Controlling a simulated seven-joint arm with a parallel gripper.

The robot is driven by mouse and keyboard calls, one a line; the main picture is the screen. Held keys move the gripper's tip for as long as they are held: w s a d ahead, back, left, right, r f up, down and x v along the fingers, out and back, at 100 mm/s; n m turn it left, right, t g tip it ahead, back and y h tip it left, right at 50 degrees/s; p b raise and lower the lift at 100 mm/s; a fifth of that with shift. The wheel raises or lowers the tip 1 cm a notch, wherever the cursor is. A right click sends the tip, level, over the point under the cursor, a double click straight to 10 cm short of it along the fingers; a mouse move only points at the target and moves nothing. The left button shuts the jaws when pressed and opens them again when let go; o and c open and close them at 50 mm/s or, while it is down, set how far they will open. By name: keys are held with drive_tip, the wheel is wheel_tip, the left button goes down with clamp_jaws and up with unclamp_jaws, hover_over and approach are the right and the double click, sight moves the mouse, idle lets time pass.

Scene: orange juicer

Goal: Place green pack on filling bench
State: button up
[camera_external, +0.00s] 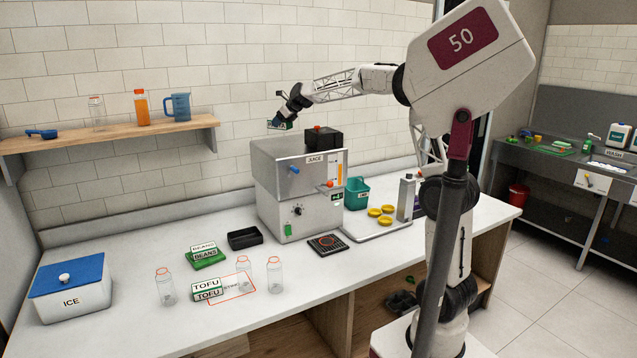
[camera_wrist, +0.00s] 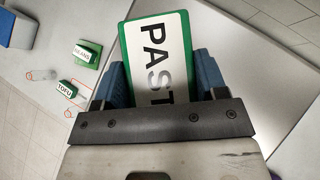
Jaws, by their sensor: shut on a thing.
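In the external view the held pack (camera_external: 279,125) shows small and dark below the fingers. A green BEANS pack (camera_external: 207,262) and a TOFU pack (camera_external: 207,296) lie on the white bench top (camera_external: 130,325). The TOFU pack is at the left edge of a red-outlined area (camera_external: 238,298).
The grey juicer (camera_external: 285,190) stands mid-bench with a black tray (camera_external: 245,238) beside it. Clear bottles (camera_external: 275,275) stand near the outline. The ICE box (camera_external: 72,290) is at left. A wall shelf (camera_external: 110,138) holds a jug and bottles. The bench front-left is clear.

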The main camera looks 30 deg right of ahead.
drive_tip(key=s+a+n+g+y, duration=0.2)
drive_tip(key=s+a+n, duration=0.15)
drive_tip(key=a, duration=1.35)
drive_tip(key=s+a+n+g+y, duration=0.1)
drive_tip(key=s+a+n+g, duration=0.1)
drive_tip(key=s+a, duration=0.85)
drive_tip(key=s+a+n+g, duration=0.1)
drive_tip(key=s+a+n, duration=0.35)
drive_tip(key=a, duration=1.05)
drive_tip(key=s+a+n+g+y, duration=0.1)
drive_tip(key=s+a+g, duration=0.1)
drive_tip(key=s+a, duration=0.95)
wheel_tip(320, 180, down, 40)
drive_tip(key=w+a, duration=0.1)
drive_tip(key=a, duration=0.1)
drive_tip(key=shift+w+f, duration=0.25)
drive_tip(key=shift+w, duration=0.15)
drive_tip(key=shift+f, duration=2.5)
drive_tip(key=shift+f, duration=2.3)
